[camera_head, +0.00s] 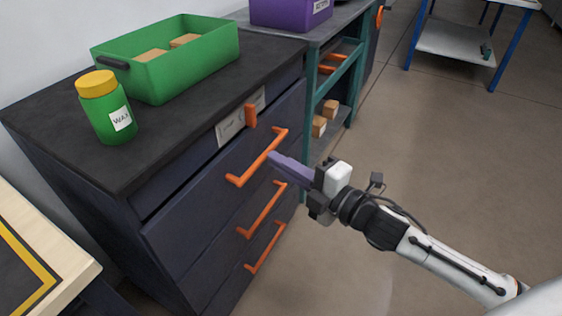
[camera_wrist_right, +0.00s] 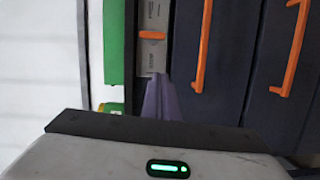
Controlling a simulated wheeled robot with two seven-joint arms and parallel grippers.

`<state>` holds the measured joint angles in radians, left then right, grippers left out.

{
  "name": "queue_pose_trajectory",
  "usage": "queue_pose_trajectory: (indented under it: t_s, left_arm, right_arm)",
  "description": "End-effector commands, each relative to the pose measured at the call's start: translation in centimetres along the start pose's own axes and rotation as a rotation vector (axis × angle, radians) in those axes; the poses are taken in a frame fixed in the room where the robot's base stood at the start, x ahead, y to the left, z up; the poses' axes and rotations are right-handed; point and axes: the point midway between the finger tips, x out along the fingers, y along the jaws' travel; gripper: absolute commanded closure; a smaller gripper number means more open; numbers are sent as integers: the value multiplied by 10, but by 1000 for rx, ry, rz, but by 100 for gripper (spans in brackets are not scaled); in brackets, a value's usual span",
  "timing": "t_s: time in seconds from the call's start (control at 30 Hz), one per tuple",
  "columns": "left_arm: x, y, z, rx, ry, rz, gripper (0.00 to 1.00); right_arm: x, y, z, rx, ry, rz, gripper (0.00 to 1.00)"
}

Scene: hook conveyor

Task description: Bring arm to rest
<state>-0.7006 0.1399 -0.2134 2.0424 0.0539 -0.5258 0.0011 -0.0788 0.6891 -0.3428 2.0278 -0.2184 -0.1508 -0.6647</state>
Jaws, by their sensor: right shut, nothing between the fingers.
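My right gripper (camera_head: 271,159) is in front of the dark drawer cabinet (camera_head: 185,225), with its purple fingers closed together and empty. Its fingertips are near the top orange drawer handle (camera_head: 260,158); I cannot tell from the head view whether they touch it. In the right wrist view the closed fingers (camera_wrist_right: 155,85) point toward the cabinet's top edge, to the left of the orange handle (camera_wrist_right: 203,45). My left gripper is not in view.
On the cabinet top stand a green bin (camera_head: 190,70) with wooden blocks and a green wax jar (camera_head: 112,120) with a yellow lid. A teal shelf (camera_head: 325,85) with a purple bin (camera_head: 285,14) stands behind. Open floor (camera_head: 450,170) lies to the right.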

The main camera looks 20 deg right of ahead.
Motion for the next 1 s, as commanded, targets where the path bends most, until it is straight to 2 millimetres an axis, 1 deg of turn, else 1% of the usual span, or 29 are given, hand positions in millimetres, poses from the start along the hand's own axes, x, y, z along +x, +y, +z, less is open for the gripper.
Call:
queue_pose_trajectory:
  t_s: [0.37,0.47,0.57,0.63,0.67,0.7,0.77,0.8,0.9,1.0]
  left_arm:
    - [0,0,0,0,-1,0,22]
    - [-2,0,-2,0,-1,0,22]
    - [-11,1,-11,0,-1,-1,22]
    - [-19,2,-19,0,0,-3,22]
    - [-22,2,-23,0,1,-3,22]
    - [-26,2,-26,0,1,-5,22]
    - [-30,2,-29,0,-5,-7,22]
    - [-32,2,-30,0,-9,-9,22]
    - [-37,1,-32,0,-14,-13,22]
    - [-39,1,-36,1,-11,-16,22]
  right_arm:
    - [0,0,0,0,0,0,100]
    - [-2,-5,-1,43,-11,-14,100]
    - [-14,-32,-6,231,-66,-76,100]
    - [-32,-64,-14,456,-143,-147,100]
    - [-42,-80,-19,566,-184,-180,100]
    - [-58,-101,-26,708,-244,-222,100]
    - [-82,-131,-39,910,-339,-281,100]
    - [-99,-149,-49,1031,-403,-314,100]
    - [-138,-185,-73,1283,-550,-378,100]
    - [-166,-206,-92,1451,-661,-413,100]
